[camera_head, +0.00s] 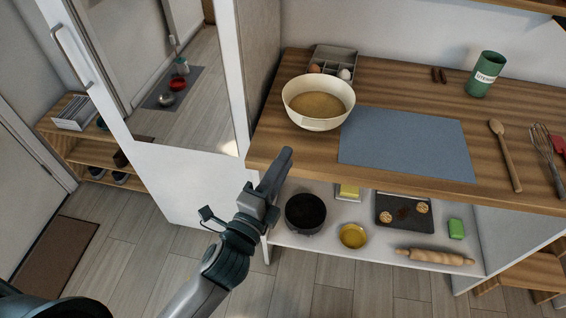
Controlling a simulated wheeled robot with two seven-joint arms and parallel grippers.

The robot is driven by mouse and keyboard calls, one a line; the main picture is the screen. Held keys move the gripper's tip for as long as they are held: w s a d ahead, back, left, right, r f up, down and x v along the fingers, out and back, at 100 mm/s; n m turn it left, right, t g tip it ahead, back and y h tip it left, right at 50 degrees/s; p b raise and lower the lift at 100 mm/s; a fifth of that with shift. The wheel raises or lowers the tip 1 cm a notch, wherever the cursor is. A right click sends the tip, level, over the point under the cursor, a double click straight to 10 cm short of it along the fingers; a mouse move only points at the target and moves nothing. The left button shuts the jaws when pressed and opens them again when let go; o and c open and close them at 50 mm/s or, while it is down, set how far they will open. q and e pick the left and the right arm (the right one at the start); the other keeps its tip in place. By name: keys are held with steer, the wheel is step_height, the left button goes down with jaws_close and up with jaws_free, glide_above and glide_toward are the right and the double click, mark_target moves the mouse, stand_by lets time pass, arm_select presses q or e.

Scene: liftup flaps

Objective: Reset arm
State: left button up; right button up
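My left gripper (283,165) is at the end of my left arm, which comes in from the lower left. Its fingers point up and to the right, in front of the left front corner of the wooden counter (440,178). I see the fingers nearly edge-on, so I cannot tell whether they are open or shut. No object shows in them. My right gripper is not in view.
The shelf below holds a dark pot (305,213), a yellow bowl (353,236) and a rolling pin (435,257).

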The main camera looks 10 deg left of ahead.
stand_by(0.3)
arm_select(q)
steer(key=s+a+f+n+g+y, duration=0.2)
steer(key=s+a+f+n+g, duration=0.3)
steer(key=f, duration=0.3)
steer(key=s+a+f+n+g+y, duration=0.3)
steer(key=s+a+f+n, duration=0.1)
steer(key=a+f+n, duration=0.3)
steer(key=s+a+f+n+g, duration=0.1)
steer(key=s+f+n+g, duration=0.25)
steer(key=s, duration=0.45)
steer(key=s+f+n+g, duration=0.3)
steer(key=s+f+n, duration=0.15)
steer(key=s, duration=0.35)
steer(key=w+d+f+m+t+h, duration=0.1)
steer(key=w+f, duration=0.2)
steer(key=f, duration=0.7)
steer(key=w+d+f, duration=0.1)
steer(key=w+f, duration=0.2)
steer(key=f, duration=0.7)
steer(key=s+d+f+t, duration=0.1)
steer(key=s+f, duration=0.2)
steer(key=f, duration=0.6)
steer(key=s+d+f+h, duration=0.1)
steer(key=s+f, duration=0.2)
steer(key=f, duration=0.6)
steer(key=shift+d+m+t, duration=0.15)
steer(key=shift+m+t, duration=0.15)
steer(key=shift+t, duration=0.05)
